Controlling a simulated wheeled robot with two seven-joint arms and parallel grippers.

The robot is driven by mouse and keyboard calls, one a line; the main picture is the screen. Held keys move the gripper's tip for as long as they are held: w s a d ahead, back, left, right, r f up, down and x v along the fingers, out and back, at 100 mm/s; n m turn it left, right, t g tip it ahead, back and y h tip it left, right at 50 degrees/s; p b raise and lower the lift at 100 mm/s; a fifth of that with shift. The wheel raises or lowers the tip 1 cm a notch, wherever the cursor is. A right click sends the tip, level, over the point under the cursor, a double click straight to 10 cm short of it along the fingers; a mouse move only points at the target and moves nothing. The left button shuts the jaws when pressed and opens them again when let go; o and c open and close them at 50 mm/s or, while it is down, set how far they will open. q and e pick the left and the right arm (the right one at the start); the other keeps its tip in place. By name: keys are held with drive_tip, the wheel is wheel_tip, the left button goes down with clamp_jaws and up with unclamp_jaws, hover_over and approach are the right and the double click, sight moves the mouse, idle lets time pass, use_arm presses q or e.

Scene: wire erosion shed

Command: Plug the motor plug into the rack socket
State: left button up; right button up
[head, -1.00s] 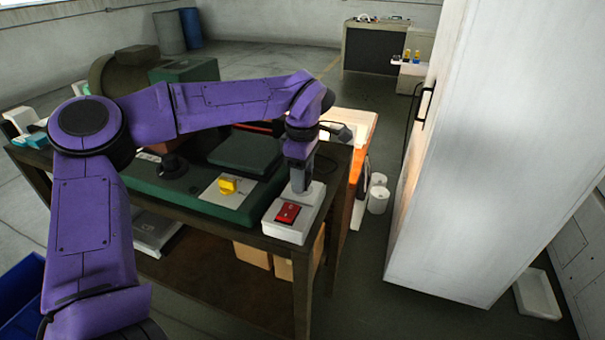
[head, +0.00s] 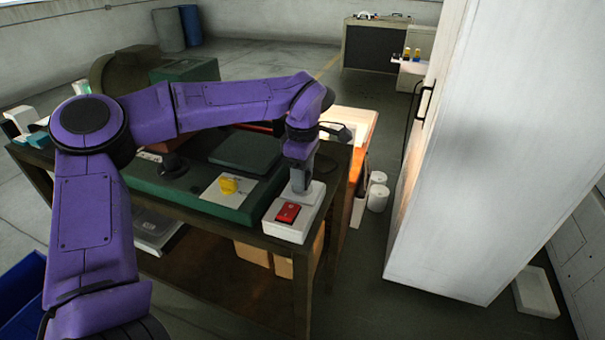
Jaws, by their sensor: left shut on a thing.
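My left gripper (head: 299,182) points down at the white box with a red switch (head: 294,222) on the near right corner of the bench. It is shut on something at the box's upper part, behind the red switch. The thing in its jaws is mostly hidden, likely the motor plug, but I cannot make out its shape. I cannot tell whether it sits in a socket. A dark cable end (head: 338,132) shows just behind the gripper. My right gripper is not in view.
A green machine with a yellow knob (head: 228,186) fills the bench left of the box. A tall white cabinet (head: 480,150) stands to the right. White canisters (head: 377,196) stand on the floor between them. A blue bin (head: 22,300) is at lower left.

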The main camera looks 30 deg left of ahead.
use_arm(q)
drive_tip(key=shift+f, duration=0.6)
drive_tip(key=o, duration=1.1)
drive_tip(key=shift+c, duration=0.2)
wheel_tip(320, 180, up, 11)
drive_tip(key=shift+f+b, duration=0.2)
drive_tip(key=shift+b, duration=0.2)
